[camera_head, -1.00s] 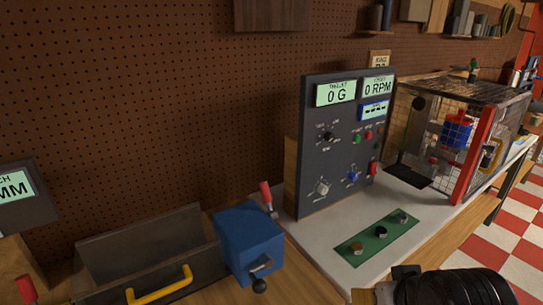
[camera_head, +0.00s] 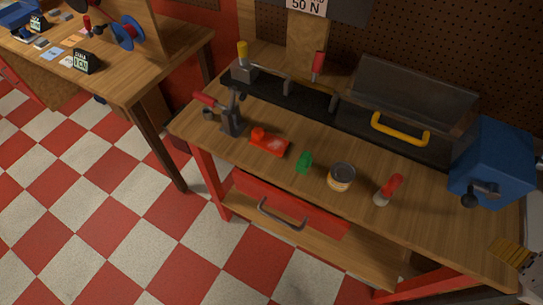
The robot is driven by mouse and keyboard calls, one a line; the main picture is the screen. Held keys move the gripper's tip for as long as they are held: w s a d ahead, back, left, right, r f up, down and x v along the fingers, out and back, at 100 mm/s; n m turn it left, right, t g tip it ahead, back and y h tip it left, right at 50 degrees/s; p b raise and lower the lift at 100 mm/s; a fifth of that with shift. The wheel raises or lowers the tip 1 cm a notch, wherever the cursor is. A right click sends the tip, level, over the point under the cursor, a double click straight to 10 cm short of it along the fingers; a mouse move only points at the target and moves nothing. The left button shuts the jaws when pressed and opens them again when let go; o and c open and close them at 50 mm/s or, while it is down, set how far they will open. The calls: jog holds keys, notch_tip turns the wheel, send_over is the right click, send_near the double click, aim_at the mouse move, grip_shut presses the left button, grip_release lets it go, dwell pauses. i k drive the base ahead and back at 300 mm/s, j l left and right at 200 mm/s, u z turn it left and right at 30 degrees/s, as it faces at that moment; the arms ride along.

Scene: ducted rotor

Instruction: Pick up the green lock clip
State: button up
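The green lock clip (camera_head: 304,162) is a small bright green piece on the wooden workbench top (camera_head: 230,160), near its front edge. It sits between a red block-like part (camera_head: 269,142) on its left and a round tin (camera_head: 341,177) on its right. It appears clear of both, and nothing covers it.
A red-handled clamp (camera_head: 228,112) stands left of the clip, a red-handled tool (camera_head: 388,189) right of the tin. Behind are a dark rail and a grey trough with a yellow handle (camera_head: 400,129). A blue vise (camera_head: 491,163) stands at right; a red drawer (camera_head: 290,205) is below.

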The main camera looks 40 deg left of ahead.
aim_at(304, 161)
jog(key=u, duration=1.7)
